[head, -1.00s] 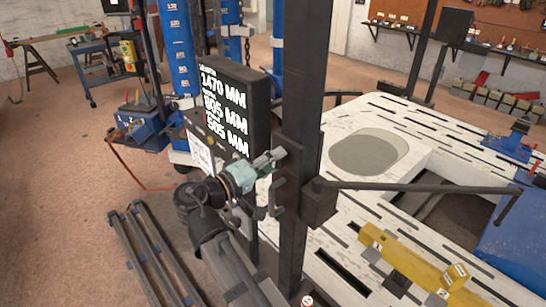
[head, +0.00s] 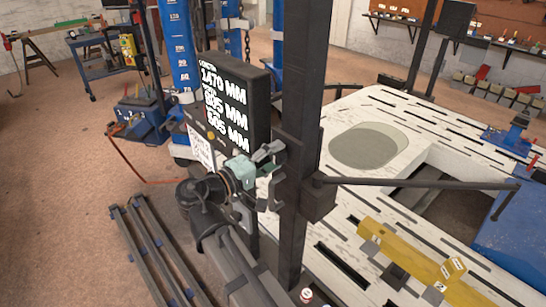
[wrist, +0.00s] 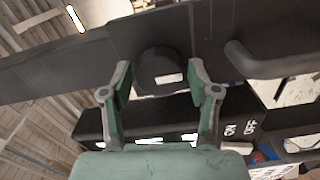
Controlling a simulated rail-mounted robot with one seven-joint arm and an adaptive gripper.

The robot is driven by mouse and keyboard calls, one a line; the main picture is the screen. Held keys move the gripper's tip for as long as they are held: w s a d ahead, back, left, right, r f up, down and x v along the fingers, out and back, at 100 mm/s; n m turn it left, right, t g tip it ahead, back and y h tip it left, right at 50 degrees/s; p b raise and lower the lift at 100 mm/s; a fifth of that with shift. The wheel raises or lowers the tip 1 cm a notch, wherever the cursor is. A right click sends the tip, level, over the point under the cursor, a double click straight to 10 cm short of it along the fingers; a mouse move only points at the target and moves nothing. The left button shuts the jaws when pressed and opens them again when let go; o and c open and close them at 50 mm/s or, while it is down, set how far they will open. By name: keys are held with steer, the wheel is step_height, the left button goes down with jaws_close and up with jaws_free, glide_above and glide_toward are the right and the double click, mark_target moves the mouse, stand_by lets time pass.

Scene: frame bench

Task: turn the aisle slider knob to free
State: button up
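The dark round knob (wrist: 160,68) with a white mark shows in the wrist view, on a dark bar. My gripper (wrist: 160,82) is open, with one finger at each side of the knob. The fingertips look close to it, but I cannot tell whether they touch. In the head view my gripper (head: 270,170) is at the left side of the black upright post (head: 301,110), and the knob is not clear there. No "free" label is readable, so the knob's setting cannot be told.
A black display box (head: 235,100) with white millimetre figures stands just behind my gripper. A dark hooked handle (wrist: 270,62) is right of the knob. A dark rod (head: 420,184) runs right from the post over the white slotted bench (head: 352,215).

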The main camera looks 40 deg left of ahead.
stand_by(0.3)
steer(key=v, duration=1.2)
steer(key=shift+a, duration=0.1)
